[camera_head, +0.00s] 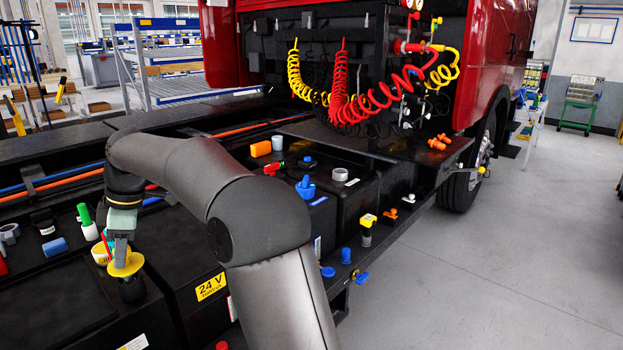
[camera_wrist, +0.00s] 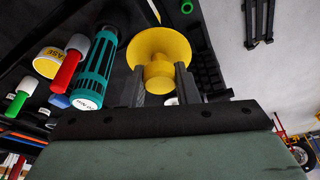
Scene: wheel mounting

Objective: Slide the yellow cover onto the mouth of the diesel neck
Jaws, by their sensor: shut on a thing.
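My gripper (camera_wrist: 161,80) is shut on the yellow cover (camera_wrist: 160,46), a wide flared disc with a narrower round stub between the two dark fingers. In the head view my gripper (camera_head: 121,250) points down at the lower left, with the yellow cover (camera_head: 126,264) at its fingertips. Directly below the cover stands a short black cylinder (camera_head: 131,291), which looks like the diesel neck. The cover overlaps its top in this view; I cannot tell whether they touch. The neck's mouth is hidden, and I cannot make out the neck in the wrist view.
A teal slotted cylinder (camera_wrist: 95,70), a red-handled white piece (camera_wrist: 68,70) and a yellow-and-white tub (camera_wrist: 47,62) stand close beside my gripper.

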